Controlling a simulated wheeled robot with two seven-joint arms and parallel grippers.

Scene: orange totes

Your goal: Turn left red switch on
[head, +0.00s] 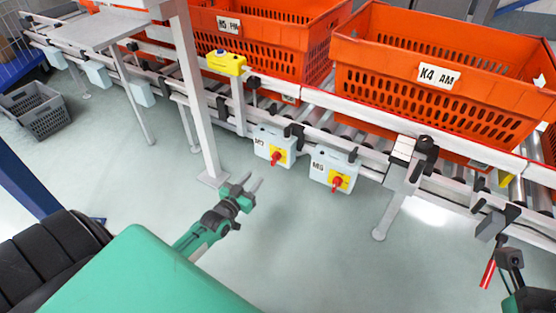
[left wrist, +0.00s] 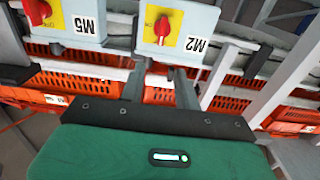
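Two grey-white switch boxes hang under the conveyor rail. The left box (head: 262,136), labelled M2, has a yellow plate and the left red switch (head: 277,157). The right box, labelled M5 (head: 319,168), has a similar red switch (head: 337,182). The left wrist view is upside down: the M2 switch (left wrist: 162,28) is near top centre, the M5 switch (left wrist: 38,12) at top left. My left gripper (head: 253,184) is open and empty, below and left of the M2 box, apart from it.
Orange totes (head: 440,95) stand on the roller conveyor (head: 330,105) above the boxes. A yellow device (head: 226,63) sits on the rail. A metal post (head: 203,110) stands left of my left gripper. A grey crate (head: 38,110) is on the floor far left. Floor below the boxes is clear.

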